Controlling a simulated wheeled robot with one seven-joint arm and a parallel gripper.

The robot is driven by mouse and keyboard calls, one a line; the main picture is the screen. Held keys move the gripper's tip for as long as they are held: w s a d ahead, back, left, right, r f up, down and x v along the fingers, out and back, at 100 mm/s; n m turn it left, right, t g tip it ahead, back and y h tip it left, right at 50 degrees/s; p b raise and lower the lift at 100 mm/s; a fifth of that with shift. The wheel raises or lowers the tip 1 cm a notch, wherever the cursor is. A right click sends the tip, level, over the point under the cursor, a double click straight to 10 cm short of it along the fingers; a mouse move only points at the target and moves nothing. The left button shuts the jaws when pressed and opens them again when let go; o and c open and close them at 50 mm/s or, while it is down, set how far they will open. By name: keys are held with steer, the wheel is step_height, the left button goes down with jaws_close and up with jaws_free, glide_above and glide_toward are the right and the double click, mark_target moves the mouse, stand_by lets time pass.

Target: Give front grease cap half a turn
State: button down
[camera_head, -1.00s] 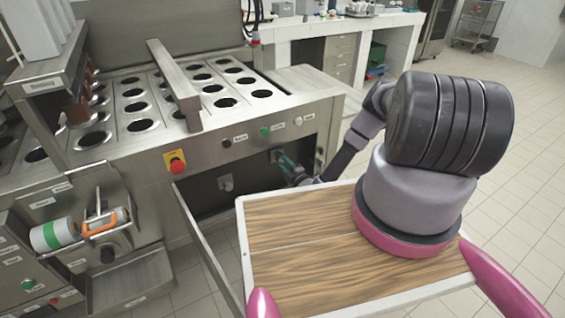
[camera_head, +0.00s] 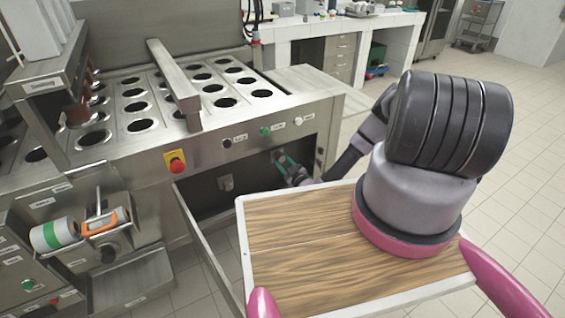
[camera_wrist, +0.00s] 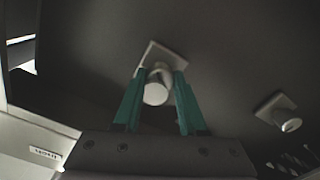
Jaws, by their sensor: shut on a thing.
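My gripper (camera_wrist: 158,102) has its two green fingers on either side of a pale round grease cap (camera_wrist: 156,92) on a square plate. The cap sits between the fingertips, and they are shut on it. In the head view my gripper (camera_head: 284,163) reaches into the dark recess at the front of the steel machine, near the recess's right end. A second, similar cap (camera_wrist: 290,124) stands free to the right in the wrist view. It also shows in the head view (camera_head: 226,183), left of my gripper.
An open panel (camera_head: 208,250) hangs out from the recess at its left. Above the recess are a red stop button (camera_head: 177,166) and several smaller knobs. The filler top (camera_head: 130,100) with round holes lies above. Tiled floor (camera_head: 520,160) is clear to the right.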

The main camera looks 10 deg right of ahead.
steer(key=m, duration=0.4)
steer(key=shift+s+f+m, duration=0.1)
steer(key=shift+f+m, duration=0.05)
steer(key=shift+m, duration=2.05)
steer(key=shift+c, duration=2.3)
jaws_free()
steer(key=v, duration=1)
steer(key=shift+s+d, duration=0.15)
steer(key=shift+s, duration=0.2)
